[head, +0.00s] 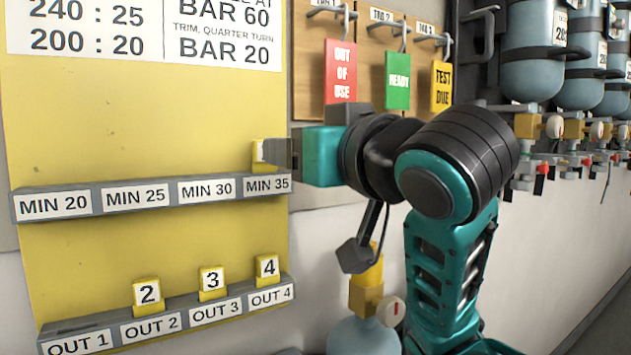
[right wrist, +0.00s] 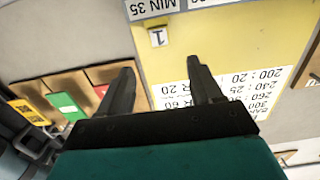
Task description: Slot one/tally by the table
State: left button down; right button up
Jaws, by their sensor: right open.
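A yellow tally with a white face (head: 258,152) stands in the upper rail at MIN 35, partly hidden by my gripper. In the right wrist view this tally (right wrist: 157,37) reads 1, upside down. My right gripper (head: 275,152) is beside it at the right end of the upper rail (head: 150,196). In the right wrist view the gripper (right wrist: 161,66) is open and empty, with the tally just beyond the fingertips and between their lines. Tallies 2 (head: 147,295), 3 (head: 212,281) and 4 (head: 267,268) stand at OUT 2, OUT 3 and OUT 4. OUT 1 holds no tally.
The lower rail (head: 190,319) runs along the yellow board (head: 130,120). Red OUT OF USE (head: 341,70), green READY (head: 398,80) and yellow TEST DUE (head: 441,87) tags hang right of the board. A cylinder (head: 362,337) stands below my arm. More cylinders (head: 532,70) hang at right.

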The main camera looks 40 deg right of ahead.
jog(key=shift+s+b, duration=0.5)
jog(key=shift+s, duration=0.55)
